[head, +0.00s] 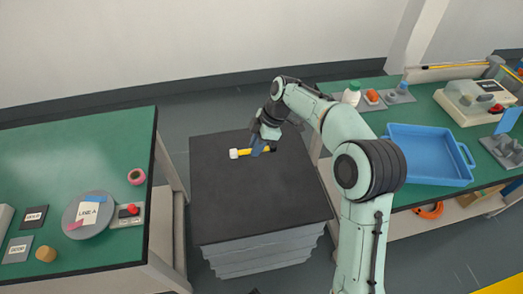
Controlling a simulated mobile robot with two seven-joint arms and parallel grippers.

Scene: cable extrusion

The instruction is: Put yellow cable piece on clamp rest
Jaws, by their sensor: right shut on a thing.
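My right gripper (263,148) is shut on the yellow cable piece (245,153), around its middle. The piece lies roughly level across the fingers, with a white end on the left and a dark end on the right. A grey notched holder (503,150) stands on the right-hand green table, far to the right of the gripper. It may be the clamp rest, but I cannot tell for sure at this size. My left gripper is not in view.
The right-hand green table (425,118) holds a blue tray (425,181), a white bottle (351,94), a grey block (399,97) and a machine with a clear cover (468,95).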

